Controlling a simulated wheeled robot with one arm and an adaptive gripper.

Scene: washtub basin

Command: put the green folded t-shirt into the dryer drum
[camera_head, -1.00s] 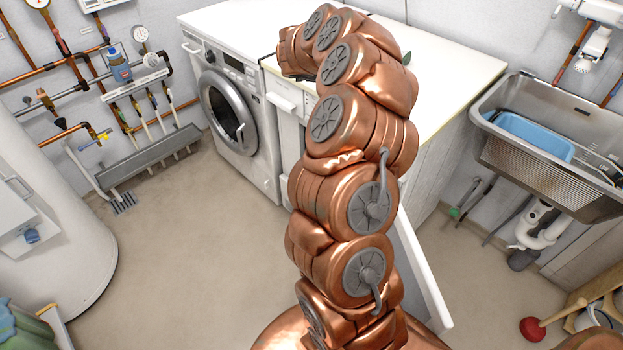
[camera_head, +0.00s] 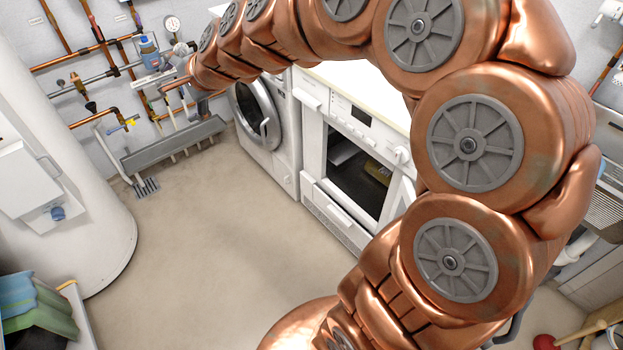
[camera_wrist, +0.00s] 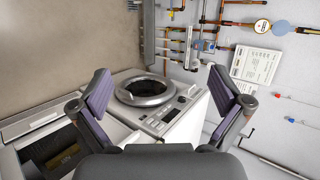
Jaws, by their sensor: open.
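In the head view, a square-fronted white machine (camera_head: 310,160) stands open, its dark inside showing. An olive-green item (camera_head: 378,170) lies in it; it also shows in the wrist view (camera_wrist: 62,152). I cannot tell whether it is the t-shirt. A round-door machine (camera_head: 283,150) stands to its left, its dark round opening facing out (camera_wrist: 146,92). Folded cloths (camera_head: 40,318), blue-teal above green, lie at the lower left. My gripper (camera_wrist: 160,85) is open and empty, above and apart from the round-door machine in the wrist view. In the head view, its fingers are small and unclear.
Copper pipes and valves (camera_head: 100,45) run along the back wall near my gripper. A white tank (camera_head: 90,200) stands at the left. The floor (camera_head: 210,230) in the middle is clear. My arm hides much of the right side; a plunger (camera_head: 545,341) shows at the lower right.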

